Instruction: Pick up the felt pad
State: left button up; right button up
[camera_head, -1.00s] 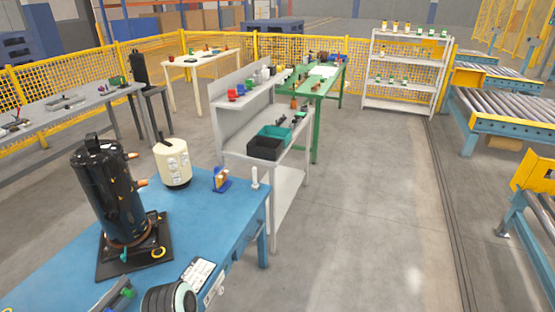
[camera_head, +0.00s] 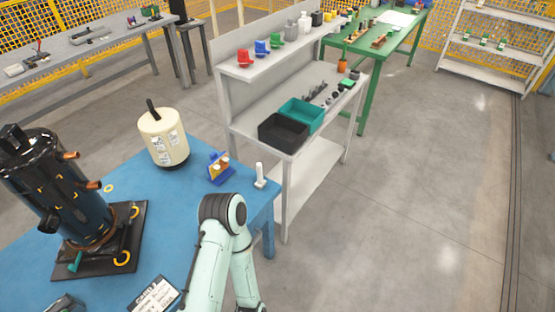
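I cannot pick out a felt pad with certainty in the head view. The blue table (camera_head: 203,226) holds a black compressor (camera_head: 62,185) standing on a dark square base (camera_head: 128,238) with yellow rings. A cream canister (camera_head: 164,138) stands behind it, with a small blue holder (camera_head: 220,170) and a white upright piece (camera_head: 260,176) to its right. One of my pale green arms rises at the bottom middle, in front of the table's right part, and hides some of it. Neither gripper can be seen.
A grey shelf bench (camera_head: 300,168) beyond the table carries a black bin (camera_head: 283,133), a teal bin (camera_head: 302,113) and coloured small parts. A green bench (camera_head: 376,75) and a white rack (camera_head: 480,63) stand farther back. The floor (camera_head: 420,190) at right is clear.

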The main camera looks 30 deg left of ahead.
aim_at(260, 183)
jog(key=i, duration=1.65)
jog(key=i+u, duration=0.15)
jog(key=i, duration=0.65)
jog(key=i+l+u, duration=0.1)
jog(key=i+l, duration=0.15)
jog(key=i, duration=0.5)
jog(key=u, duration=3.55)
jog(key=l, duration=0.1)
